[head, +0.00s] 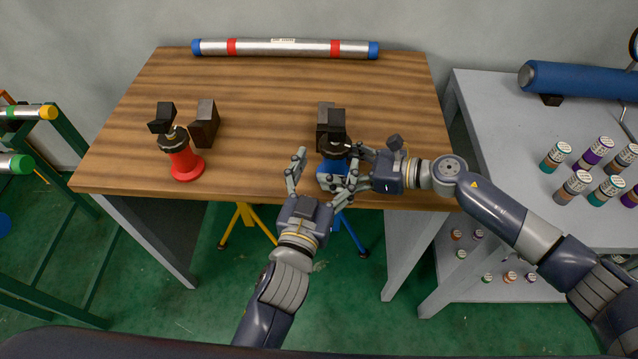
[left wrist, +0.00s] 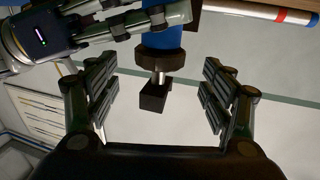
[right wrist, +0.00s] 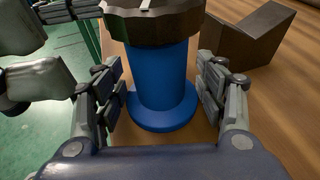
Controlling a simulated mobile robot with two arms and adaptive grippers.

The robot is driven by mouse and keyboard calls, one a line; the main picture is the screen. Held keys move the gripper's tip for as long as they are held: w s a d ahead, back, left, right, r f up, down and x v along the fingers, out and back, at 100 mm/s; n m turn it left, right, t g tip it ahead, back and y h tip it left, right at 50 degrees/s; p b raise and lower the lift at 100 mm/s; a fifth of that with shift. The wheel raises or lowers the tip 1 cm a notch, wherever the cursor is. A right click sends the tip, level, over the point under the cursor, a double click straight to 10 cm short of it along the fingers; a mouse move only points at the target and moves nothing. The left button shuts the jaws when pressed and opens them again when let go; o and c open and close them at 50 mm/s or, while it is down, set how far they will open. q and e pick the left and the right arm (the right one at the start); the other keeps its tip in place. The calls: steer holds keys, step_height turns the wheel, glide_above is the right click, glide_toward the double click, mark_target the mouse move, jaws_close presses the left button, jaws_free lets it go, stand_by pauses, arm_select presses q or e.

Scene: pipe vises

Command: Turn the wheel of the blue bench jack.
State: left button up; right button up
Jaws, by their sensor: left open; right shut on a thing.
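The blue bench jack (head: 331,172) stands upright near the table's front edge, with a dark wheel (head: 335,148) around its top and a black block above that. In the right wrist view its blue body (right wrist: 162,85) stands between the fingers of my right gripper (right wrist: 162,95), which is shut on it below the wheel. My left gripper (head: 322,172) is open in front of the jack. In the left wrist view the jack hangs inverted; its wheel (left wrist: 160,60) and black block (left wrist: 154,97) lie ahead, between the open fingers, with no visible contact.
A red jack (head: 185,160) stands at the left of the wooden table (head: 260,120). Dark angled blocks stand behind both jacks. A silver pipe (head: 285,48) with red bands lies at the back. A grey table (head: 490,110) with several small cans is on the right.

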arm_select(q)
steer(key=shift+v, duration=2.5)
steer(key=shift+r, duration=0.1)
